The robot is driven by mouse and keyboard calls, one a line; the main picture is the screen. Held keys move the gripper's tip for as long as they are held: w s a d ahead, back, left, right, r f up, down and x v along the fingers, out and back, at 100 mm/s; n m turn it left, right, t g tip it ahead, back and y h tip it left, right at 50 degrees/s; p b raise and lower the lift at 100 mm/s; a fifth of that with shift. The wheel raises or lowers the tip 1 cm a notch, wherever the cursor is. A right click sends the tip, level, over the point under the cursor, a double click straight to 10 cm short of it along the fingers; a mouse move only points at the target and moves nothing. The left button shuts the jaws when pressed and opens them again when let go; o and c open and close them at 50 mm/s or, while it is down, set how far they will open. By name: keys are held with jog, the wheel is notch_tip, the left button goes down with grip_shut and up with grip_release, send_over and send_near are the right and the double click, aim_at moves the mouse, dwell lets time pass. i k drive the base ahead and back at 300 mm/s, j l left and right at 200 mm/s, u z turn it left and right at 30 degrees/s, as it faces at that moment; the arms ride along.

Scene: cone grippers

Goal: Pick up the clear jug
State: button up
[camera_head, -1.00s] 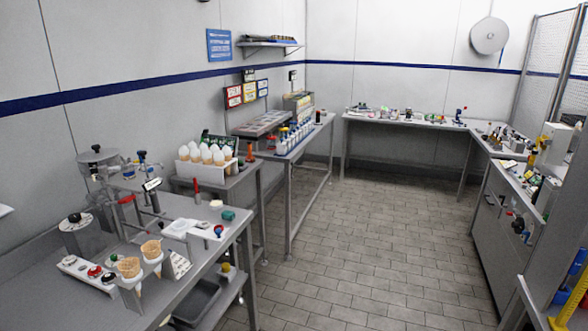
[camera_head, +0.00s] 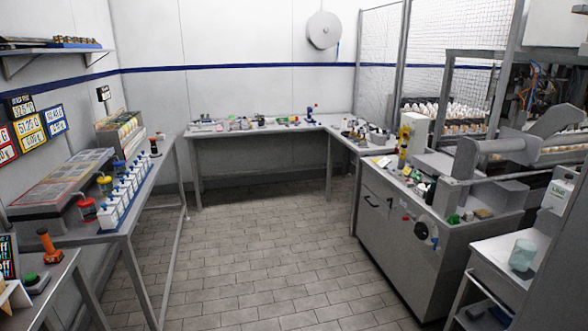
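A clear, slightly teal-tinted jug (camera_head: 522,255) stands upright on the top of a small pale cart (camera_head: 490,258) at the lower right. It looks empty, but its handle cannot be made out at this size. My gripper is not in view, so I cannot tell its state.
A white labelled container (camera_head: 556,195) stands behind the jug. A grey cabinet (camera_head: 385,240) with cluttered top and a machine lies to its left. Benches line the left (camera_head: 85,237) and back (camera_head: 258,128). The tiled floor (camera_head: 240,250) in the middle is clear.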

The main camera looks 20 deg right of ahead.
aim_at(523, 255)
jog(key=i+z, duration=0.25)
jog(key=i, duration=0.25)
jog(key=i+z, duration=0.2)
jog(key=i, duration=0.3)
jog(key=i+j+z, duration=0.25)
jog(key=i, duration=0.2)
jog(key=i+j+z, duration=0.1)
jog(key=i+z, duration=0.15)
jog(key=i, duration=0.25)
jog(key=i+l+z, duration=0.2)
jog(key=z, duration=0.25)
jog(key=i+z, duration=0.8)
jog(key=z, duration=0.15)
jog(key=i+j+z, duration=0.2)
jog(key=i+z, duration=0.55)
